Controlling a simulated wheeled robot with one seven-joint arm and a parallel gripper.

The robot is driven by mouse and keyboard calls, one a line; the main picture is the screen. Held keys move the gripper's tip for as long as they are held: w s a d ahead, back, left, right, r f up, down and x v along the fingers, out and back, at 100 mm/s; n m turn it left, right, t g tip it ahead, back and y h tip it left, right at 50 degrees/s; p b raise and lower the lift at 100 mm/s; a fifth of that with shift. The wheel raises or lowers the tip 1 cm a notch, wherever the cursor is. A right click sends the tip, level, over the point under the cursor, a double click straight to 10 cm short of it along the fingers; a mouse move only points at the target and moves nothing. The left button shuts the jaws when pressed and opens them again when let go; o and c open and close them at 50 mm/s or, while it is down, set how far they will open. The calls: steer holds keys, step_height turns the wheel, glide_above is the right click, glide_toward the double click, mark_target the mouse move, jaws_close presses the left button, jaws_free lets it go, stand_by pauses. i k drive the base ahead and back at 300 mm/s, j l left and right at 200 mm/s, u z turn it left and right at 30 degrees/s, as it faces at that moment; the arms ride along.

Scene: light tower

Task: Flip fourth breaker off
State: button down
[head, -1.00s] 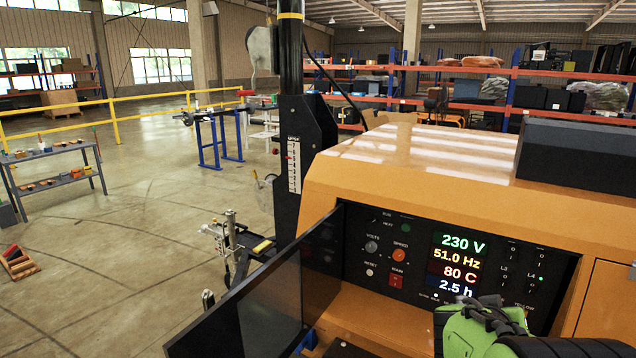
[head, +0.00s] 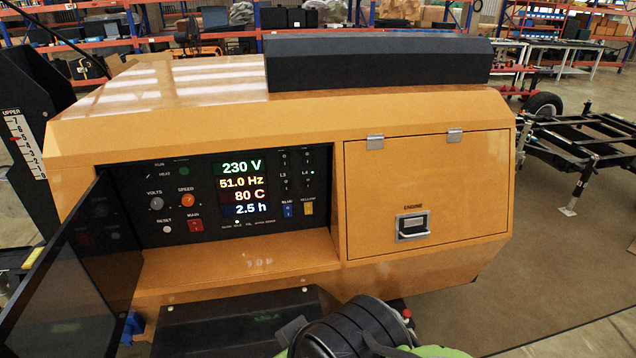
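The black control panel (head: 212,200) is set in the orange light tower housing (head: 400,115). Its small breaker switches are in two columns right of the display (head: 242,190). The breaker labelled L4 (head: 307,174) is in the right column, with a small green light beside it. The lever's position is too small to tell. L3 (head: 283,176) is in the left column. My black and green arm is at the bottom edge, below and in front of the panel. My gripper's fingers do not show.
The dark panel door (head: 75,265) stands open at the left. A closed engine door (head: 425,195) is right of the panel. Blue and yellow sockets, a red main switch (head: 195,225) and knobs are nearby. A dark sloped box (head: 240,320) juts out below the panel.

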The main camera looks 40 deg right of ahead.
mark_target(307, 180)
steer(key=z, duration=0.9)
steer(key=k+l, duration=0.05)
